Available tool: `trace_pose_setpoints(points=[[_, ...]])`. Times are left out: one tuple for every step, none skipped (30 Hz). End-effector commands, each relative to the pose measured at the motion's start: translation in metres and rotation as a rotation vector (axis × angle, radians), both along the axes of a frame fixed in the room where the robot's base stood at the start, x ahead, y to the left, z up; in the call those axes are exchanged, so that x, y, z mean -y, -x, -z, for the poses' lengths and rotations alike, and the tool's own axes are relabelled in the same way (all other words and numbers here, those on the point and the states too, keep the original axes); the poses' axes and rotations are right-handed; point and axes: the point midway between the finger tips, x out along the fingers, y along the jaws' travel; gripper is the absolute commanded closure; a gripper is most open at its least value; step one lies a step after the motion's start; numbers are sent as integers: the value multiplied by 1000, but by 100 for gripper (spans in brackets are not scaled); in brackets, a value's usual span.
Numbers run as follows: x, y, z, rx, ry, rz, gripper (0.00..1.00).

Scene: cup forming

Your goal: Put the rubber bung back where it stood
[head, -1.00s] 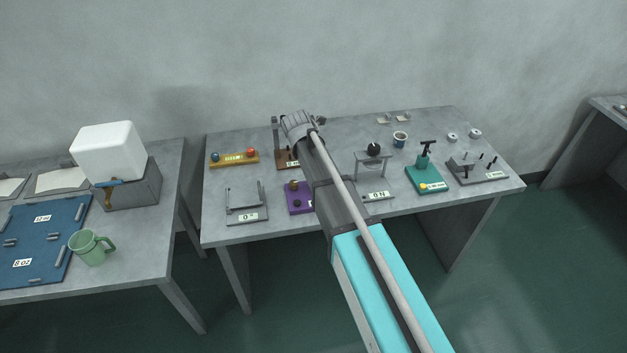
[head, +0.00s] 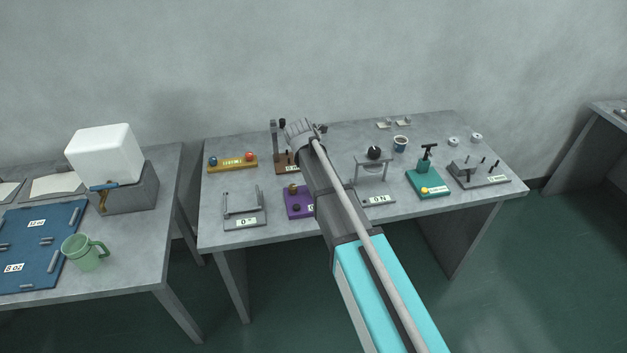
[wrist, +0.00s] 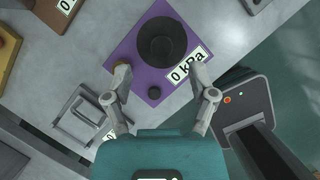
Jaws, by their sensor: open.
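A purple plate (wrist: 125,45) labelled "0 kPa" carries a large dark round piece (wrist: 162,40), seen from above. It looks like the rubber bung, but I cannot tell for sure. A small dark knob (wrist: 154,92) and a brass-brown knob sit on the plate too. My gripper (wrist: 161,77) is open and empty, its fingers spread over the near part of the plate, with the dark piece just beyond the fingertips. In the head view the purple plate (head: 291,207) is partly hidden behind my arm, and so are the dark piece and my fingers.
A grey frame stand (head: 244,210) is left of the purple plate. A grey stand with a black ball (head: 374,153) is to its right. Farther right are a teal base (head: 419,181) and a base with pegs (head: 481,176). A yellow base (head: 232,164) and a cup (head: 400,143) stand behind.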

Motion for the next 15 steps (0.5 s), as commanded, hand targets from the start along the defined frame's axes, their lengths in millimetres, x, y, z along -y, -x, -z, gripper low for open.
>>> trace_pose_setpoints(points=[[1, -1, 4, 0, 0, 0, 27], [1, -1, 6, 0, 0, 0, 27], [1, -2, 9, 0, 0, 0, 27], [2, -2, 11, 0, 0, 0, 27], [2, -3, 13, 0, 0, 0, 27], [3, -3, 16, 0, 0, 0, 27], [4, -4, 19, 0, 0, -1, 27], [4, -5, 21, 0, 0, -1, 27], [5, -5, 24, 0, 0, -1, 27], [5, -6, 27, 0, 0, -1, 27], [6, -6, 29, 0, 0, -1, 27], [7, -7, 32, 0, 0, -1, 27], [7, -8, 34, 0, 0, -1, 27], [7, -9, 36, 0, 0, -1, 27], [8, -10, 39, 0, 0, -1, 27]])
